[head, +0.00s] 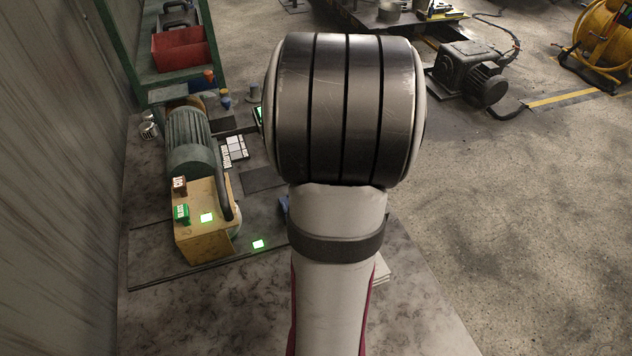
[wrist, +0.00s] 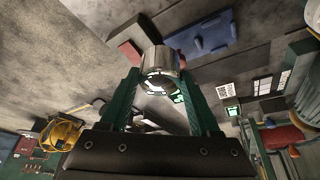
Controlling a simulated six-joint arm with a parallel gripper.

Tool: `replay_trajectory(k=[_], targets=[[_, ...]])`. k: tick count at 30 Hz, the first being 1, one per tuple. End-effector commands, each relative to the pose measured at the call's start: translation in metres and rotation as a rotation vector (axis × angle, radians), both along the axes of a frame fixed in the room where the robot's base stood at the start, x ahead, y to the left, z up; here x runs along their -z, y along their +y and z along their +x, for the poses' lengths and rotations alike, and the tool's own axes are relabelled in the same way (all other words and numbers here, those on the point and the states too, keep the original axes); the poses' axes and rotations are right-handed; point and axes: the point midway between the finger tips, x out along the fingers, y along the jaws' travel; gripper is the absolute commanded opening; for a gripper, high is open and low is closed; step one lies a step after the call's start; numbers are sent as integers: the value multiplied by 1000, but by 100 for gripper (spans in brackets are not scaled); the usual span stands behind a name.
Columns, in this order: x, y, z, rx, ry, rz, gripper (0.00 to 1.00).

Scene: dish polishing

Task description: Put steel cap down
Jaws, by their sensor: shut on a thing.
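My gripper (wrist: 158,84) shows in the wrist view, its two green fingers shut on the steel cap (wrist: 160,60). The cap is a shiny, short metal cylinder with its open, hollow-looking end towards the camera. It sits between the fingertips. A blue tray-like piece (wrist: 203,35) and a reddish block (wrist: 129,51) lie beyond the cap. I cannot tell whether the cap touches any surface. In the head view my own arm hides the gripper and the cap.
A green shelf with a red bin (head: 180,50) stands behind.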

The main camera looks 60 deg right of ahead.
Motion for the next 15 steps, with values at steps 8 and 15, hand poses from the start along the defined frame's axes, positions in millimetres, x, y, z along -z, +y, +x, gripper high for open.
replay_trajectory(k=[8,15], targets=[[1,-48,34,-168,9,8,0],[16,-96,96,-401,0,4,0]])
